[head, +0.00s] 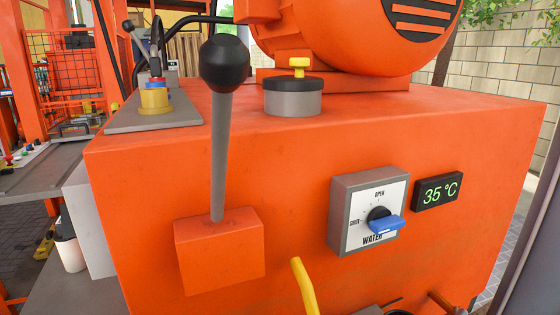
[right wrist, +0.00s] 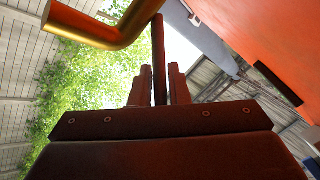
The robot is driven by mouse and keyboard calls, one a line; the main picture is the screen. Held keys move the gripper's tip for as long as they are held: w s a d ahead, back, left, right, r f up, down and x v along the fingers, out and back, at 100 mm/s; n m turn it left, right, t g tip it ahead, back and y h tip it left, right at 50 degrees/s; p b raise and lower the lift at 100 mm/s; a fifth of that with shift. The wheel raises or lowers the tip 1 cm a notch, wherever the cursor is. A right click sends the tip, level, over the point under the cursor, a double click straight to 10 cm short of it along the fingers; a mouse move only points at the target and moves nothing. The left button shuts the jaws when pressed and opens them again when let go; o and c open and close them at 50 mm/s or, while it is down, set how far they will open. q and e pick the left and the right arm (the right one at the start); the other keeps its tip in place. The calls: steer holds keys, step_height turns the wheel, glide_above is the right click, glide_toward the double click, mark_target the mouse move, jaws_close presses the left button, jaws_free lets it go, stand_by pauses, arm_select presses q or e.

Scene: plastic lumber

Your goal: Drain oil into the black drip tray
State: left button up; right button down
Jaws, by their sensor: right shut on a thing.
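In the right wrist view, my right gripper (right wrist: 159,78) is shut on a thin dark red rod (right wrist: 158,38) that rises between its two fingers. A bent gold-yellow pipe (right wrist: 95,27) passes close by at the upper left. In the head view, a yellow pipe (head: 305,286) shows at the bottom, in front of the orange tank (head: 130,205). The black drip tray cannot be made out, and no oil is visible. My left gripper is in neither view.
The tank front carries a black-knobbed lever (head: 222,140), a water dial with a blue knob (head: 388,224) and a 35 °C display (head: 437,191). A grey cap (head: 293,100) and an orange motor (head: 350,40) sit on top. A grey bench (head: 40,178) stands at left.

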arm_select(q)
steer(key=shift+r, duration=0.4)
arm_select(e)
steer(key=shift+s+d+r+n+t+y, duration=0.2)
steer(key=shift+r+n+t+y, duration=0.15)
steer(key=shift+t, duration=0.45)
arm_select(q)
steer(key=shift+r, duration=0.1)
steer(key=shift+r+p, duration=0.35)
steer(key=shift+p, duration=0.2)
arm_select(e)
steer(key=t, duration=0.1)
steer(key=n+t+y, duration=0.1)
steer(key=shift+d+t+y, duration=0.25)
steer(key=shift+d+t, duration=0.1)
steer(key=shift+t, duration=0.05)
stand_by(4.0)
